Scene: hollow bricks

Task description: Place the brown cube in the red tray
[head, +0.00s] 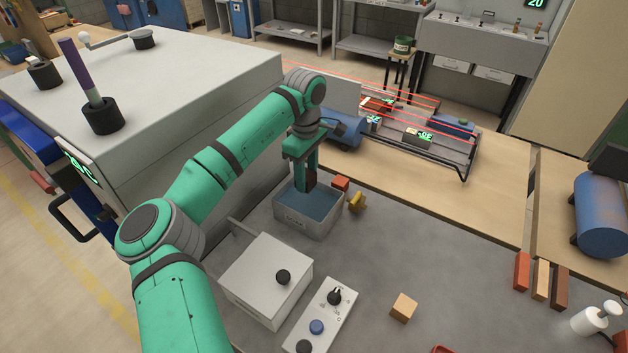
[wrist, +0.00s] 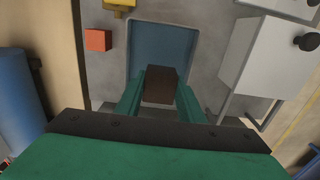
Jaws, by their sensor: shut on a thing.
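My gripper (head: 308,184) is shut on the brown cube (wrist: 160,84), which sits between the two green fingers in the wrist view. In the head view the dark cube (head: 309,181) shows at the fingertips, over a grey bin with a blue inside (head: 290,224). The bin also shows in the wrist view (wrist: 145,43), under and beyond the cube. I cannot tell how far above the blue surface the cube is. A red rim (head: 444,349), perhaps the red tray, just shows at the bottom edge of the head view; the rest is cut off.
A red-orange cube (head: 341,183) and a yellow piece (head: 357,202) lie right of the bin. A white box (head: 266,278), a control panel (head: 321,318) and a tan cube (head: 404,308) stand nearer. The bench right of the panel is largely clear.

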